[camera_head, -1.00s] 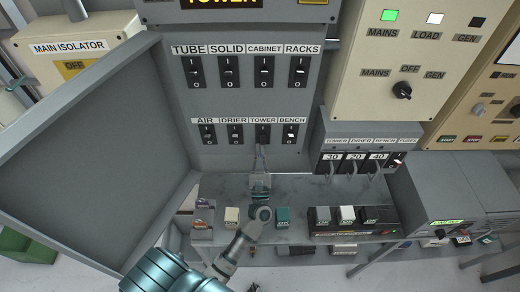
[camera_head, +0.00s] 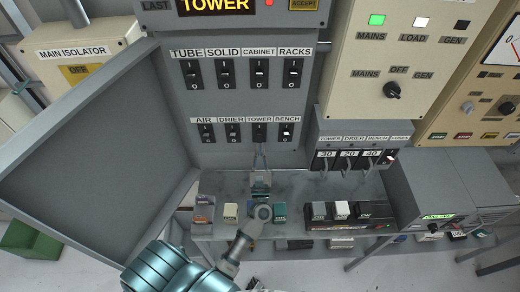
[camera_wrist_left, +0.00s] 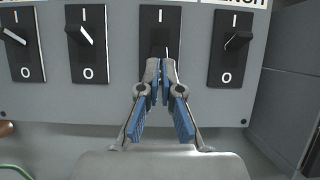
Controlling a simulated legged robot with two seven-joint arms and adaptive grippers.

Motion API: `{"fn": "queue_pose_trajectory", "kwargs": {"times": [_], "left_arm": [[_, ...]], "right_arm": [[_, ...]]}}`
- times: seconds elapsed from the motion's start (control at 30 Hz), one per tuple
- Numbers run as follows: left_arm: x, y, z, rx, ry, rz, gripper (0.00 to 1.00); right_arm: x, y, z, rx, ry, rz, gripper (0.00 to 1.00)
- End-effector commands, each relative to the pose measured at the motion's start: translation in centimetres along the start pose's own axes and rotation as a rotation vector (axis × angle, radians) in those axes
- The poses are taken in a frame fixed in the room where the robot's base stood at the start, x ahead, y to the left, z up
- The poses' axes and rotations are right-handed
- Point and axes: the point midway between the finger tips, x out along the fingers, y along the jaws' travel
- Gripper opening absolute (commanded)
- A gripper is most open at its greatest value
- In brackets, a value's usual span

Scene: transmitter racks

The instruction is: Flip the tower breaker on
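The tower breaker (camera_head: 259,132) is a black rocker on the grey panel, in the lower row under the TOWER label. It also shows at top centre in the left wrist view (camera_wrist_left: 160,22), its I mark visible and its lower part hidden behind my fingertips. My left gripper (camera_head: 259,152) is just below and in front of it. In the left wrist view its fingertips (camera_wrist_left: 161,64) are together and overlap the lower half of the breaker; I cannot tell whether they touch it. My right gripper is not in view.
The bench breaker (camera_head: 286,132) is close on the right and the drier breaker (camera_head: 232,133) close on the left. An open cabinet door (camera_head: 90,150) stands left of my arm. A shelf (camera_head: 300,182) with small boxes lies below the panel.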

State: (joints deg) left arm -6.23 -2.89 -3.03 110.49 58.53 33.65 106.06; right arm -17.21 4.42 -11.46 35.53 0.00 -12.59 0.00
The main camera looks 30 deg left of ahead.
Motion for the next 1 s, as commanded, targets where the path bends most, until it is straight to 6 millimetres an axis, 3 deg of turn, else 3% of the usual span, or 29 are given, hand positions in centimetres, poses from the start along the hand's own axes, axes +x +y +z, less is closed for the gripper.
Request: {"fn": "queue_pose_trajectory", "kwargs": {"times": [0.13, 1.0], "left_arm": [[0.2, 0.2, 0.2, 0.001, -0.004, 0.005, 0.0], [0.3, 0.2, 0.3, 0.0, -0.008, 0.005, 0.0]], "right_arm": [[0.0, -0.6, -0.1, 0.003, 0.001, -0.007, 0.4], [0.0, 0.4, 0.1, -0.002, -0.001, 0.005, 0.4]]}}
